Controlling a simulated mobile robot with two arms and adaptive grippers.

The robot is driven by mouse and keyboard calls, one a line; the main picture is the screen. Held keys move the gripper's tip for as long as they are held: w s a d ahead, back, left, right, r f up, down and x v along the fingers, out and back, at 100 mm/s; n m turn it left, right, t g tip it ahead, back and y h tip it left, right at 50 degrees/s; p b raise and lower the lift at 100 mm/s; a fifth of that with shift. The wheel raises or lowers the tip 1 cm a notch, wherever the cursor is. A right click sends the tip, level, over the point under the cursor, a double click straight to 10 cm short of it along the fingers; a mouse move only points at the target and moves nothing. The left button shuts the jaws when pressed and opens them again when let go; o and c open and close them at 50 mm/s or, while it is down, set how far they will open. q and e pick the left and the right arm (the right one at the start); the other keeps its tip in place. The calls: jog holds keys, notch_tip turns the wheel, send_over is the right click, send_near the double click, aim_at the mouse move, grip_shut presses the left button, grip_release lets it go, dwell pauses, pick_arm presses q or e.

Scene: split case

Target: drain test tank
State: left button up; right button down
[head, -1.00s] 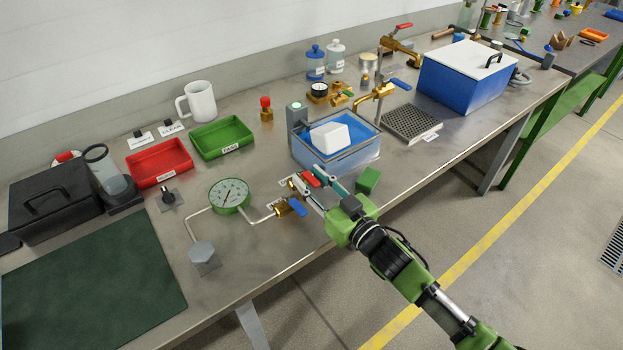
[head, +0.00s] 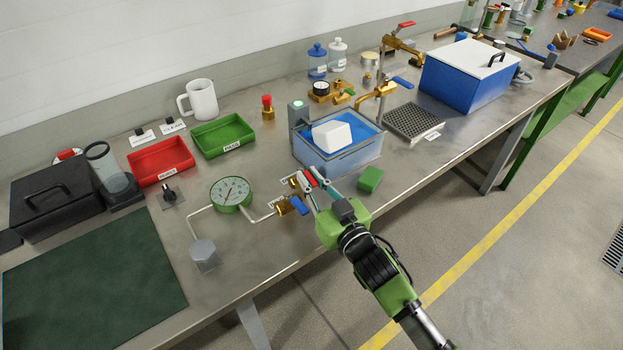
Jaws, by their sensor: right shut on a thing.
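My right gripper (head: 312,188) is at the brass valves by the bench's front edge. It is shut on the red valve handle (head: 311,175), with the fingers partly covering it. A valve with a blue handle (head: 298,205) sits just to its left and nearer the front. Thin pipes link these valves to a round green-rimmed dial gauge (head: 231,193). The clear tank (head: 340,168) with blue liquid stands behind the gripper, and a white block (head: 331,135) sits in it. My left gripper is out of view.
A green cube (head: 370,179) stands close to the right of the gripper. A drain grate (head: 413,121) and a blue box with a white lid (head: 464,80) are further right. Red (head: 161,162) and green (head: 222,137) trays lie at the back left.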

jog(key=shift+r, duration=0.1)
jog(key=c, duration=2)
grip_release()
jog(key=v, duration=1.2)
